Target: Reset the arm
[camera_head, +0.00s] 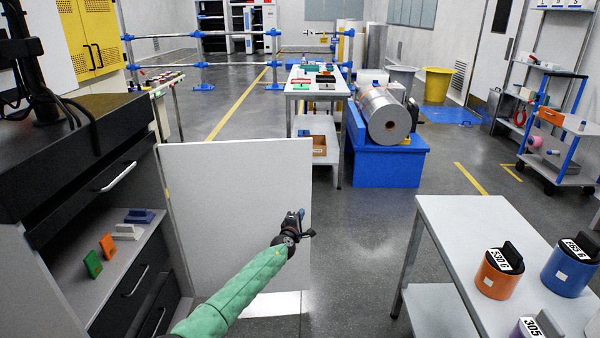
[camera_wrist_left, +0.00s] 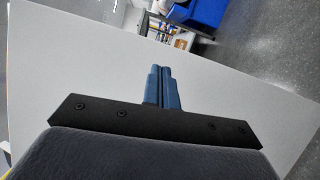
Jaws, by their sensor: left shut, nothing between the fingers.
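My left arm comes in from the bottom left in a green sleeve in the head view. Its gripper (camera_head: 297,217) is in front of a white panel (camera_head: 235,185), near the panel's right edge. In the left wrist view the two blue fingers (camera_wrist_left: 162,88) are together and hold nothing, with the white panel (camera_wrist_left: 70,60) behind them. I cannot tell whether the fingers touch the panel. My right gripper is not in view.
A dark cabinet (camera_head: 60,150) with a shelf of small coloured blocks stands at left. A grey table (camera_head: 455,220) with orange and blue weights stands at right. A blue stand (camera_head: 385,165) bears a metal roll (camera_head: 385,115). Floor between the panel and table is clear.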

